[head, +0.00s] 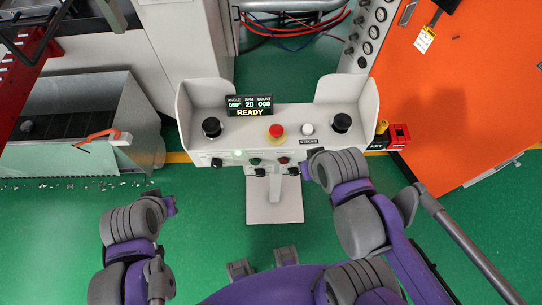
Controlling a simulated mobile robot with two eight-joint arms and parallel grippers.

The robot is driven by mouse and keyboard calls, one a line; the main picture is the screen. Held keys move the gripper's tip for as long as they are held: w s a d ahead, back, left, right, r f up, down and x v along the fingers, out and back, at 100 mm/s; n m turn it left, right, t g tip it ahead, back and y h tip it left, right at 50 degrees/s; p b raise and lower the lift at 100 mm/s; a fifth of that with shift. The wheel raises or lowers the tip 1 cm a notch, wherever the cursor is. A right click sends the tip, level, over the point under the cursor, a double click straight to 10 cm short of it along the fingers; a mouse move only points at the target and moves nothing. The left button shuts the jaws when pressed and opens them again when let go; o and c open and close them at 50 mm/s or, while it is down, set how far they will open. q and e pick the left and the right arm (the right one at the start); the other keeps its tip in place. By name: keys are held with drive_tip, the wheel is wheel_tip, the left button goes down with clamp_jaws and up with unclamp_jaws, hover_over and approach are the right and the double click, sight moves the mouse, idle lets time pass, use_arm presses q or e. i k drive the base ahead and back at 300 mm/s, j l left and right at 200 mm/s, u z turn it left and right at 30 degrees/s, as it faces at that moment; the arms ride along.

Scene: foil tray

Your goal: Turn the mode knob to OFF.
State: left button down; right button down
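The control stand (252,125) is at the centre of the head view. Its front face carries small black knobs: one at the left (216,162), one lower in the middle (260,172) and one lower right (293,171). Their labels and pointer positions are too small to read, so I cannot tell which is the mode knob. My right gripper (306,171) is beside the lower right knob; I cannot tell whether it touches it. My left gripper (170,205) is low at the left, apart from the stand. The finger openings are not clear in either gripper.
The stand's top has a red stop button (277,131), a white button (307,128), two black palm buttons (212,127) (341,122) and a display (249,105) reading READY. A metal bin (80,125) is left; an orange panel (470,90) is right. Green floor is open in front.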

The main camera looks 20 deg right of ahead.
sight(216, 164)
drive_tip(key=k+j, duration=0.1)
drive_tip(key=j, duration=1)
drive_tip(key=k+j, duration=0.15)
drive_tip(key=j, duration=0.4)
